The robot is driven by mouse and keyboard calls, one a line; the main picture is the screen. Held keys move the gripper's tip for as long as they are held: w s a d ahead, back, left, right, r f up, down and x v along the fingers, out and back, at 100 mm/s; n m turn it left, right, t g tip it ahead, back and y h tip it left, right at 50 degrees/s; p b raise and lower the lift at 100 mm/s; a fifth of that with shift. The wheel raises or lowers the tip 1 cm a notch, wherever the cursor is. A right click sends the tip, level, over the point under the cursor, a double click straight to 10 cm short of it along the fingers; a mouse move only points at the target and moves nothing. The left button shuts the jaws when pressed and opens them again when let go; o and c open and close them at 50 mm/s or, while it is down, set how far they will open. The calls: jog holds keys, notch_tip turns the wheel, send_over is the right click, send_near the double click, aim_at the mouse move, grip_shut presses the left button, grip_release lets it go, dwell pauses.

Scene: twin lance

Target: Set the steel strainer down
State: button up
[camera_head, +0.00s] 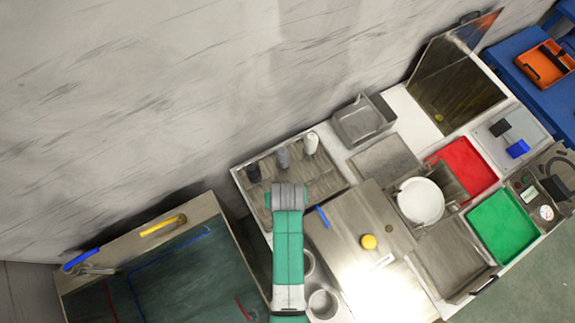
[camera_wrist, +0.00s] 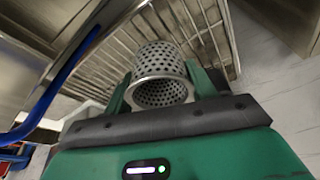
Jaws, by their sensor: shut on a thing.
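The steel strainer (camera_wrist: 160,66) is a perforated metal cylinder with a plain rim, seen in the wrist view. My gripper (camera_wrist: 163,82) is shut on it, with a green finger at each side. The rim faces the camera and the far end points toward a slatted rack (camera_wrist: 205,40). I cannot tell whether the strainer touches the rack. In the head view my green and grey arm reaches over the front of the slatted rack (camera_head: 325,181), and the strainer and fingertips do not show there.
A dark cylinder (camera_head: 253,172), a grey one (camera_head: 283,158) and a white one (camera_head: 310,143) stand along the rack's back. A square metal container (camera_head: 363,119) is to their right. Round openings (camera_head: 323,304) and a blue bar (camera_head: 322,216) lie close to my arm.

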jog(key=shift+w+d+f, duration=0.15)
jog(key=shift+w+d, duration=0.2)
jog(key=shift+w, duration=0.35)
jog(key=shift+f, duration=1.7)
jog(key=shift+f+b, duration=0.2)
jog(key=shift+b, duration=0.2)
jog(key=o, duration=1)
jog(key=p+v, duration=0.2)
jog(key=v, duration=1)
jog(key=shift+r, duration=0.25)
jog(key=shift+w, duration=0.1)
